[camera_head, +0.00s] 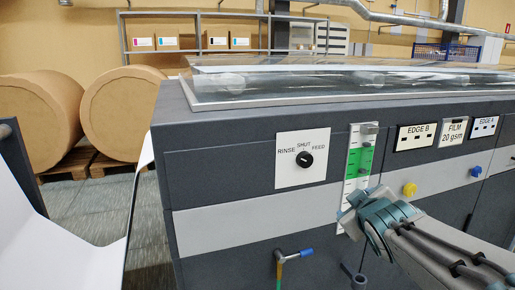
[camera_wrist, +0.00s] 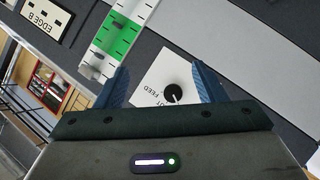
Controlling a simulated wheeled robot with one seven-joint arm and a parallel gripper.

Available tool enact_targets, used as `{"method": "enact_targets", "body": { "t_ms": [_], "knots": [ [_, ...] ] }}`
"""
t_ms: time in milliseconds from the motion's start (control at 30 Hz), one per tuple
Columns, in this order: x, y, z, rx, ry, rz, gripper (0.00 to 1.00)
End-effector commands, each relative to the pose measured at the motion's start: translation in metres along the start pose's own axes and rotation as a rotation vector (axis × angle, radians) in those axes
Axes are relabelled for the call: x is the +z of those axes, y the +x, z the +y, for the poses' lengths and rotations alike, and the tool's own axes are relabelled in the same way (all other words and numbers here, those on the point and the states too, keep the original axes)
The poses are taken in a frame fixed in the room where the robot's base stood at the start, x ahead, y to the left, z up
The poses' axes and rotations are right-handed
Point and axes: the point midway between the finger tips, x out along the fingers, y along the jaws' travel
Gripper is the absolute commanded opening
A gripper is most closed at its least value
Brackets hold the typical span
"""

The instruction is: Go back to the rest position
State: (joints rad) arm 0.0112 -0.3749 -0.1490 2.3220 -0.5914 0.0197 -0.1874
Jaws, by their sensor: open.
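My gripper (camera_head: 352,212) is in front of the machine's front panel, just below the green and white level scale (camera_head: 359,158). In the wrist view its two blue fingers (camera_wrist: 162,84) are apart with nothing held between them. The dial plate with a black knob (camera_head: 306,159), marked RINSE, SHUT and FEED, is left of the gripper in the head view. The knob also shows between and beyond the fingers in the wrist view (camera_wrist: 173,94).
The dark grey machine (camera_head: 225,170) fills the middle and right. A lever with a blue end (camera_head: 306,252) sticks out low on its front. Yellow (camera_head: 409,189) and blue (camera_head: 476,171) knobs are to the right. Large brown rolls (camera_head: 122,112) stand on pallets behind left.

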Motion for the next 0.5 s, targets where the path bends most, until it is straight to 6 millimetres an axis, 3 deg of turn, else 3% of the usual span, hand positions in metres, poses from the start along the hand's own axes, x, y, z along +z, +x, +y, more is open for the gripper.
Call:
{"method": "enact_targets", "body": {
  "t_ms": [67, 300, 500],
  "knots": [
    [0.0, -0.022, -0.002, -0.053, 0.105, -0.122, 0.63],
    [0.026, -0.093, -0.05, -0.241, 0.396, -0.518, 0.63],
    [0.034, -0.15, -0.085, -0.367, 0.537, -0.762, 0.63]
  ]
}}
